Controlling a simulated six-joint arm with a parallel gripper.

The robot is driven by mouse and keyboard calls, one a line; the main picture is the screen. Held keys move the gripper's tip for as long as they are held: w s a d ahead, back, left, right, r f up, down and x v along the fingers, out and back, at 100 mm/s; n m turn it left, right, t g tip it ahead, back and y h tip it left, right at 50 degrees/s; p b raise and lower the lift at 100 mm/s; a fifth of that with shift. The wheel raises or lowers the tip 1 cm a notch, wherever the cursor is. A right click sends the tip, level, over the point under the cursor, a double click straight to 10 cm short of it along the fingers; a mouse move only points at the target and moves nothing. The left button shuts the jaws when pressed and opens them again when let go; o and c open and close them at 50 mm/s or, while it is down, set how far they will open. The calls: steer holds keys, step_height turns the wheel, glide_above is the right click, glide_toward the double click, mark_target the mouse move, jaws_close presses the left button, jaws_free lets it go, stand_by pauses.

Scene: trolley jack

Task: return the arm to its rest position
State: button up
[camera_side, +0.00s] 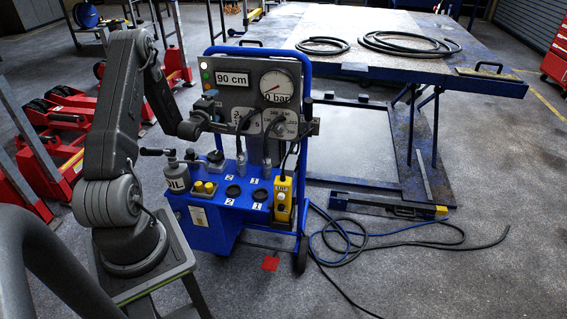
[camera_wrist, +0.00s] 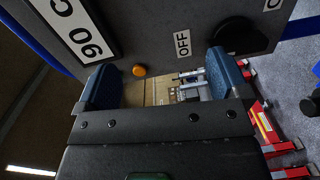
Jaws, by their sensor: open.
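My arm stands at the left of the side view, folded at the elbow, with its wrist in front of the blue trolley's control panel (camera_side: 232,98). My gripper (camera_side: 211,97) is near the panel's left edge, below the "90 cm" display (camera_side: 233,78). In the wrist view my gripper (camera_wrist: 165,85) has its two blue-padded fingers wide apart, with nothing held between them. The panel (camera_wrist: 170,30) fills the top of that view, with an orange round part (camera_wrist: 139,70), an "OFF" label (camera_wrist: 182,43) and a black knob (camera_wrist: 238,36). I cannot tell whether a finger touches the panel.
A lift table (camera_side: 370,30) with coiled hoses stands behind right. Hoses (camera_side: 400,242) lie on the floor. Red jacks (camera_side: 70,115) stand behind my arm.

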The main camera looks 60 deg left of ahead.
steer(key=w+d+r+m+g+h, duration=0.1)
steer(key=w+d+r+m+h, duration=0.1)
steer(key=w+d+r+m, duration=0.35)
steer(key=w+d+r+m+h, duration=0.2)
steer(key=w+d+r, duration=0.1)
steer(key=d+r, duration=0.4)
steer(key=s+d+r+m+g+h, duration=0.1)
steer(key=d+r+m, duration=0.2)
steer(key=d, duration=0.4)
steer(key=s+d+r+m+h, duration=0.1)
steer(key=d+r+m+h, duration=0.15)
steer(key=d, duration=0.45)
steer(key=s+d+r+m+g+h, duration=0.1)
steer(key=s+d+m+g+h, duration=0.1)
steer(key=s+d+m, duration=0.4)
steer(key=s+d+r+m+g+h, duration=0.1)
steer(key=s+d+m, duration=0.6)
steer(key=s+d, duration=0.9)
steer(key=shift+d+r+g+h, duration=0.4)
steer(key=shift+g+h, duration=0.35)
steer(key=shift+g, duration=0.25)
